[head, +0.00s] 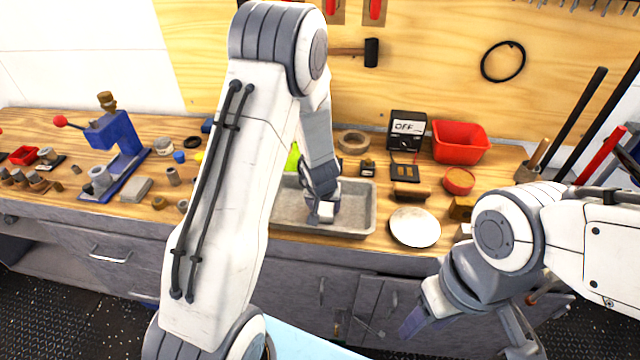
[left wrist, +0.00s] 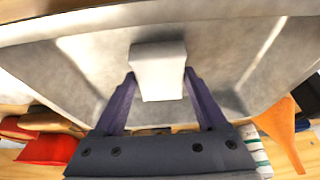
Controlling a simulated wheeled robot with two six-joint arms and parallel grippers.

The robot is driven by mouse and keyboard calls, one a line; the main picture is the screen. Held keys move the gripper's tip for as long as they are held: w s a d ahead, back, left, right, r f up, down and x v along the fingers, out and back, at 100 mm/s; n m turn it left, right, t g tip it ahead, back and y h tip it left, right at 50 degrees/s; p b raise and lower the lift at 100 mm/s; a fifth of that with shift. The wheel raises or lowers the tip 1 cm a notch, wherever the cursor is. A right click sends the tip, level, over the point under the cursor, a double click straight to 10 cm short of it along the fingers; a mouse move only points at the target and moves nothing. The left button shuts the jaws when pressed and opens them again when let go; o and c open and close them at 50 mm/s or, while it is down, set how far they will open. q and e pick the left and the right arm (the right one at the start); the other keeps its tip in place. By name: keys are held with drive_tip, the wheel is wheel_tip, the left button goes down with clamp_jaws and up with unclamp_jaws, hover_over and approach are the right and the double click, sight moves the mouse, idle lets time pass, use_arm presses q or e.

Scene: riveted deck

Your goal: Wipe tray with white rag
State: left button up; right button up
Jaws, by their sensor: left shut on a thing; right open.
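The grey metal tray (head: 355,215) sits on the wooden workbench in the middle of the head view. Its inner floor (left wrist: 90,60) fills much of the left wrist view. My left gripper (head: 322,212) is down inside the tray. It is shut on the white rag (left wrist: 158,72), which looks like a small folded block between the fingertips. The rag (head: 326,213) also shows small in the head view. I cannot tell whether it touches the tray floor. My right gripper (head: 462,335) is open and empty, in front of the bench and away from the tray.
A white plate (head: 415,227), a brush (head: 411,191) and a red bin (head: 460,141) stand right of the tray. A blue press (head: 115,140) is at the left. An orange funnel (left wrist: 284,130) and a striped item (left wrist: 255,150) lie close to the tray.

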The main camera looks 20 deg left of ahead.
use_arm(q)
wheel_tip(320, 180, up, 4)
drive_tip(key=shift+d+f+p, duration=0.1)
drive_tip(key=shift+d+p, duration=0.05)
drive_tip(key=shift+p, duration=1.05)
wheel_tip(320, 180, up, 4)
drive_tip(key=p, duration=0.4)
drive_tip(key=shift+p, duration=0.3)
